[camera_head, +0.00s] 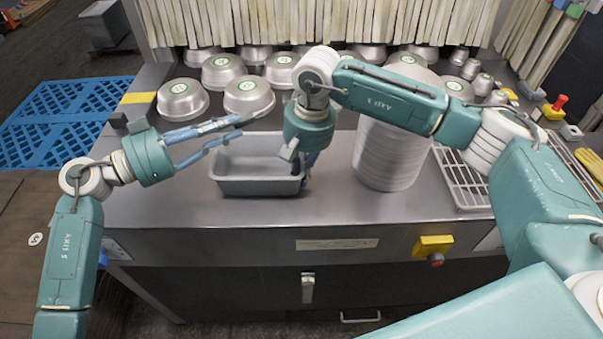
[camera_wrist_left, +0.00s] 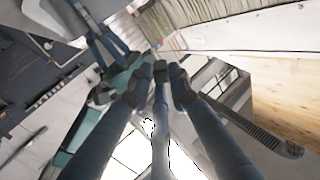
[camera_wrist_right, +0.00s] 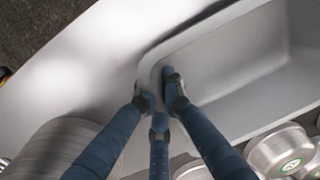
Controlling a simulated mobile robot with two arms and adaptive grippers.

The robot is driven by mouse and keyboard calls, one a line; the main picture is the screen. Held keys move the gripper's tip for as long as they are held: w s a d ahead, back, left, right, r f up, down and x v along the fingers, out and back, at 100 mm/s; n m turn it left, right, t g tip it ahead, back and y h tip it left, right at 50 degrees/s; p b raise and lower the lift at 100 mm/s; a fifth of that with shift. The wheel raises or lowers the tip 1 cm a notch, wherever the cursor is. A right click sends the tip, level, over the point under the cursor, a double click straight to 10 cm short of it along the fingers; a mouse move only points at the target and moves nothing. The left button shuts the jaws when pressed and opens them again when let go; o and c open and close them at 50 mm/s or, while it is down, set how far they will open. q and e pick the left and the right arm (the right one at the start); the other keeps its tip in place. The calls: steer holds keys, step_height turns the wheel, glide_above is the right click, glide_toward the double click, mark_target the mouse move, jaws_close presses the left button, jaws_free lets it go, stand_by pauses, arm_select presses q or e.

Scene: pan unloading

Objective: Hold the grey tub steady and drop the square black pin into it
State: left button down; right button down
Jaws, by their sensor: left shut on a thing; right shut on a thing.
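The grey tub (camera_head: 258,187) stands upright on the steel counter, and its rim and inner wall show in the right wrist view (camera_wrist_right: 235,60). My right gripper (camera_head: 303,165) is at the tub's right end, its blue fingers shut on the rim (camera_wrist_right: 162,95). My left gripper (camera_head: 240,127) is just above the tub's left back side, apart from the right one. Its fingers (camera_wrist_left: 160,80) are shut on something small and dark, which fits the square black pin. Its shape is mostly hidden by the fingers.
A tall stack of pale round pans (camera_head: 388,155) stands close to the tub's right. Several metal bowls (camera_head: 248,97) stand behind it. A wire rack (camera_head: 462,180) lies further right. The counter left of the tub (camera_head: 150,205) is bare.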

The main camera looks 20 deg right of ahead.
arm_select(q)
steer(key=shift+s+f, duration=0.1)
steer(key=shift+f, duration=2.2)
steer(key=c, duration=1.5)
jaws_free()
steer(key=shift+c, duration=0.2)
steer(key=v, duration=1.2)
steer(key=shift+f, duration=0.1)
